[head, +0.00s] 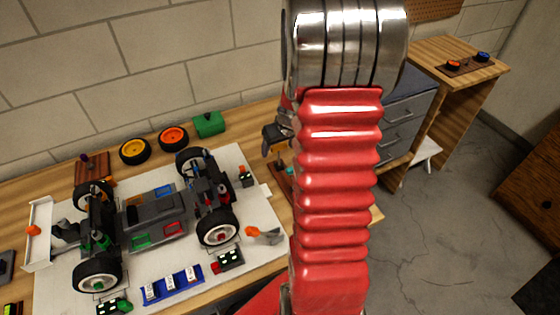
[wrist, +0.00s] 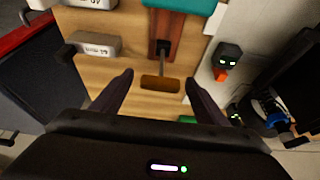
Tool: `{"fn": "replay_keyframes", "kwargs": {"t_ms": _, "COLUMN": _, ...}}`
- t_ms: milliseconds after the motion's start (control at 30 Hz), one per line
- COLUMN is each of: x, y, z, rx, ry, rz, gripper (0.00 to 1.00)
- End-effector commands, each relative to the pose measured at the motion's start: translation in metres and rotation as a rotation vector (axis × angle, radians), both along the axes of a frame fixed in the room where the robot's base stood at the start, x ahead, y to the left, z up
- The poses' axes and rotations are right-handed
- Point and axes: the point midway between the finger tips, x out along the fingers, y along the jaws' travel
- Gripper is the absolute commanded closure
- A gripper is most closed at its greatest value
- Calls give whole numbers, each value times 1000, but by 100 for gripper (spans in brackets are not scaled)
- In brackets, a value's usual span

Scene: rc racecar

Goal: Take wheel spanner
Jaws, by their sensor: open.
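In the wrist view, my gripper (wrist: 158,77) is open, with its two dark fingers spread and nothing seen held. A brown crossbar (wrist: 160,83) with a thin metal shaft (wrist: 163,63) shows between the fingertips. The shaft runs up to a reddish-brown wooden stand (wrist: 166,32). This looks like the wheel spanner, but I cannot tell for sure. A teal part (wrist: 180,5) shows at the top edge. In the head view, my red arm hides much of this area; a small teal piece (head: 291,170) shows beside it.
An RC car (head: 155,215) stands on a white board (head: 250,215) on the wooden bench. Orange (head: 173,138) and yellow (head: 134,151) wheels and a green box (head: 209,123) lie behind it. Grey blocks (wrist: 95,43) sit left of my fingers in the wrist view.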

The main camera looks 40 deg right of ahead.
Motion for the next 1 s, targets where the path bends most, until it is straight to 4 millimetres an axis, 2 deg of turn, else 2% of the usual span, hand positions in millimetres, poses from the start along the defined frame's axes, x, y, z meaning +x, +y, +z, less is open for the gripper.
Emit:
{"fn": "replay_keyframes", "kwargs": {"t_ms": 200, "x": 0, "y": 0, "z": 0, "rx": 0, "ry": 0, "rz": 0, "gripper": 34}}
{"fn": "replay_keyframes", "kwargs": {"t_ms": 867, "x": 0, "y": 0, "z": 0, "rx": 0, "ry": 0, "rz": 0, "gripper": 81}}
{"fn": "replay_keyframes", "kwargs": {"t_ms": 1000, "x": 0, "y": 0, "z": 0, "rx": 0, "ry": 0, "rz": 0, "gripper": 82}}
